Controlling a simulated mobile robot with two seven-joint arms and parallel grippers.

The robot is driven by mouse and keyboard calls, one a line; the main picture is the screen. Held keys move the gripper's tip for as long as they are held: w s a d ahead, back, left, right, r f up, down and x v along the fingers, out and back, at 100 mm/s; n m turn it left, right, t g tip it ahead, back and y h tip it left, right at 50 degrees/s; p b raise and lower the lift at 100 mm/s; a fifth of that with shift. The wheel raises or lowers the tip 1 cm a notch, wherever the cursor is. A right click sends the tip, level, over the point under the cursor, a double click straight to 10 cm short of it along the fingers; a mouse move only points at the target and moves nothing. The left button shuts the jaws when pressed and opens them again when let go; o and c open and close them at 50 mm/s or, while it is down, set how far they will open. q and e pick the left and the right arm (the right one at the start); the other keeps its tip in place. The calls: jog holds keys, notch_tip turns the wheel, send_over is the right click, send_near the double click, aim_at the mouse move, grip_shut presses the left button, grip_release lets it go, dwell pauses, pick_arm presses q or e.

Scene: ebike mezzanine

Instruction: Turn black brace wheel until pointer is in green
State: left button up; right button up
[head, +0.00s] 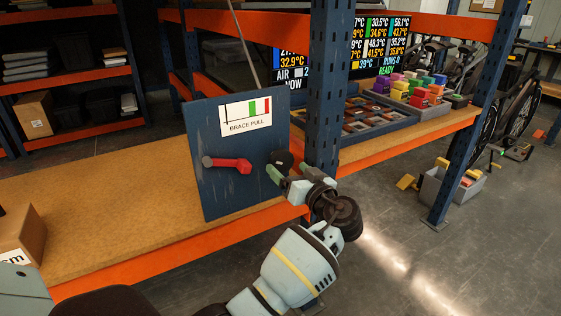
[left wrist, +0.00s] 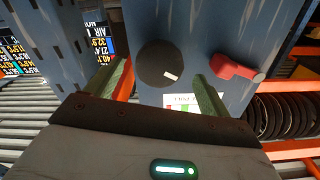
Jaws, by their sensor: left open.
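The black brace wheel (head: 282,160) is a round knob on the right side of the blue upright panel (head: 215,185). The left wrist view shows the wheel (left wrist: 152,58) face-on with a white mark near its rim. My left gripper (head: 284,178) is open just in front of the wheel. In the left wrist view its green fingers (left wrist: 161,74) lie apart on either side of the wheel; I cannot tell whether they touch it. The BRACE PULL gauge (head: 246,113) has green and red bars; its pointer is too small to read. My right gripper is out of view.
A red handle (head: 229,164) juts from the panel left of the wheel. A blue rack post (head: 329,90) stands close on the right. A cardboard box (head: 22,236) sits at the bench's left end. A tray of colored blocks (head: 430,105) is beyond the post.

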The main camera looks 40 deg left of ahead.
aim_at(284, 165)
pick_arm(q)
jog(key=shift+p+x, duration=0.3)
jog(key=shift+x, duration=2.4)
jog(key=shift+c, duration=0.2)
